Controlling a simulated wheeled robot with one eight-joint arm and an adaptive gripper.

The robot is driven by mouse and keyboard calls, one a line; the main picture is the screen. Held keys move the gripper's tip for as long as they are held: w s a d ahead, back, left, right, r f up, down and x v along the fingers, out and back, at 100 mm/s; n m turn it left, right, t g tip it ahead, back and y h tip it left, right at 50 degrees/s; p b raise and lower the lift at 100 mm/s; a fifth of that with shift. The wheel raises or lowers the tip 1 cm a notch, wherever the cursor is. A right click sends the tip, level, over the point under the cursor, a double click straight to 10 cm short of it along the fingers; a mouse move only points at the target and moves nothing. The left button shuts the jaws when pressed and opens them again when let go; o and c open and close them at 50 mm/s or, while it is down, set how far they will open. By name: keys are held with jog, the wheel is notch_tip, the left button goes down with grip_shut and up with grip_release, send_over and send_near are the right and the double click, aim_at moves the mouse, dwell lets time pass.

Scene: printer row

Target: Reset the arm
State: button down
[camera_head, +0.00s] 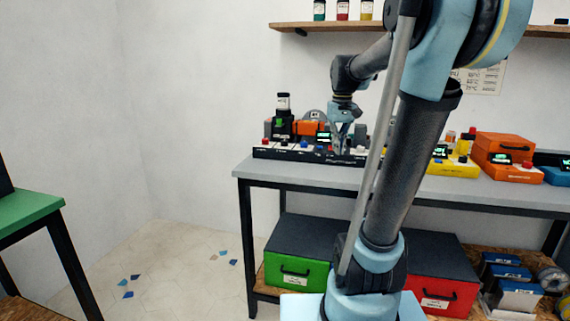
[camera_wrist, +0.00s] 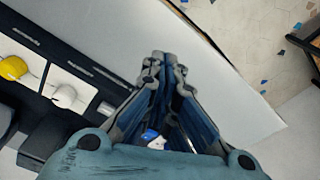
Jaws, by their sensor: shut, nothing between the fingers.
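My arm rises in the middle of the camera_head view and reaches back over the grey workbench (camera_head: 285,174). My gripper (camera_head: 338,148) is low over the bench, in front of a dark device with a row of coloured buttons (camera_head: 300,152). In the wrist view my gripper (camera_wrist: 163,58) has its fingertips together with nothing between them. There it is over the bare bench top (camera_wrist: 215,75), beside a dark panel with a yellow knob (camera_wrist: 13,68) and a white knob (camera_wrist: 63,95). A small blue and white thing shows behind the fingers, too hidden to name.
A yellow device (camera_head: 455,167) and an orange box (camera_head: 503,148) stand further right on the bench. Below are a green box (camera_head: 296,255) and a red box (camera_head: 445,280). A wooden shelf (camera_head: 310,26) is above. A green-topped table (camera_head: 25,208) stands left, with floor free between.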

jog(key=s+f+m+t, duration=0.1)
jog(key=s+f, duration=1.9)
jog(key=s, duration=0.2)
jog(key=shift+s+f+m, duration=0.2)
jog(key=shift+s+m, duration=0.1)
jog(key=shift+m, duration=0.1)
jog(key=shift+w+f, duration=0.2)
jog(key=shift+w, duration=0.3)
